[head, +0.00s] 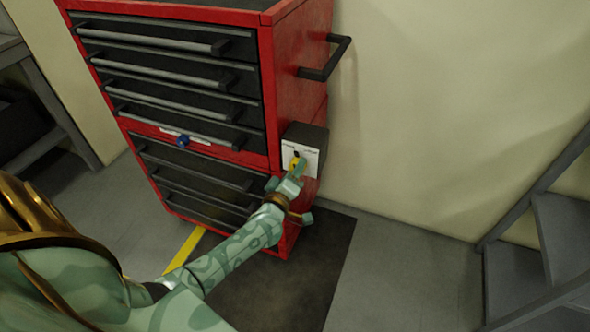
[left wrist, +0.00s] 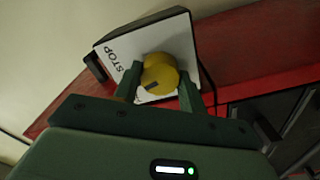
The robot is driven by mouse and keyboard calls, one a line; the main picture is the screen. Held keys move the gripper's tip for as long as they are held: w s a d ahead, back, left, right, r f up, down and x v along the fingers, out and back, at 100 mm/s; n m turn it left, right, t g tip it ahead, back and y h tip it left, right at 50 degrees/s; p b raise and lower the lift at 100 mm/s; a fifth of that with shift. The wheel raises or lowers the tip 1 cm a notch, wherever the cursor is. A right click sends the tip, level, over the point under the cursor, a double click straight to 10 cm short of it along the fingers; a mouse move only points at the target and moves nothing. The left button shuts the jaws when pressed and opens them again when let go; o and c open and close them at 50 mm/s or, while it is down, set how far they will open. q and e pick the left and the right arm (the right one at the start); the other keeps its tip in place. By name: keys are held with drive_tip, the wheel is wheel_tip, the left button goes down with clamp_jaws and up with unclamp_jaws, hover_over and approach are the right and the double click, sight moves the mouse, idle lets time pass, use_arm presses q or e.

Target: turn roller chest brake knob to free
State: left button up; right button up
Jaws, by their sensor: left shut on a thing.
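The red roller chest (head: 290,85) with dark drawers stands against the wall in the head view. A dark box with a white label plate (head: 311,158) is fixed on its right side. The yellow brake knob (head: 293,164) sits on this plate, and it also shows in the left wrist view (left wrist: 159,76) with a dark mark on its face. The word STOP reads on the plate (left wrist: 181,34) in the left wrist view; other lettering is hidden or too small. My left gripper (head: 296,172) is shut on the knob, one finger on each side. My right gripper is not in view.
A black side handle (head: 332,62) sticks out above the box. A blue knob (head: 182,141) is on the chest front. A dark mat (head: 300,285) lies on the floor, with a yellow strip (head: 185,250) beside it.

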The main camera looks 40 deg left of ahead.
use_arm(q)
drive_tip(key=shift+w+d+r+n, duration=0.1)
drive_tip(key=shift+d+n, duration=0.05)
drive_tip(key=shift+n, duration=1.35)
drive_tip(key=shift+w+d+r+n, duration=0.1)
drive_tip(key=shift+n, duration=1.4)
drive_tip(key=shift+r, duration=0.1)
drive_tip(key=o, duration=1)
drive_tip(key=shift+d, duration=0.15)
drive_tip(key=shift+s, duration=0.15)
drive_tip(key=p+v, duration=0.3)
drive_tip(key=v, duration=1.3)
drive_tip(key=shift+s+p, duration=0.15)
drive_tip(key=shift+p, duration=0.15)
